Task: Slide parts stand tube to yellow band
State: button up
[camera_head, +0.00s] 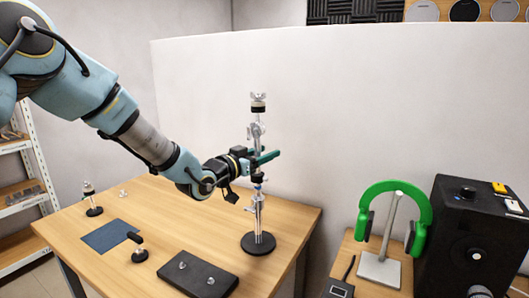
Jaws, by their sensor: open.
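The parts stand (257,215) is a chrome upright with a round black base (258,243), standing near the right edge of the wooden table. Its upper tube (257,145) carries a clamp fitting, with a black collar and a chrome cap (258,97) on top. A thin yellowish ring (258,112) seems to show under that top collar; it is too small to be sure it is the yellow band. My gripper (267,158) reaches in from the left with open teal fingers at the upper tube, below the clamp. The fingers partly hide the tube; I cannot tell whether they touch it.
The table (180,215) also holds a black pad (197,277), a blue mat (108,237) and small stands at left. A white partition (370,110) rises close behind. At right are green headphones (397,187) on a stand and a black speaker (470,235).

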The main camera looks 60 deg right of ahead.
jog(key=shift+c, duration=0.3)
grip_shut()
dwell(1.0)
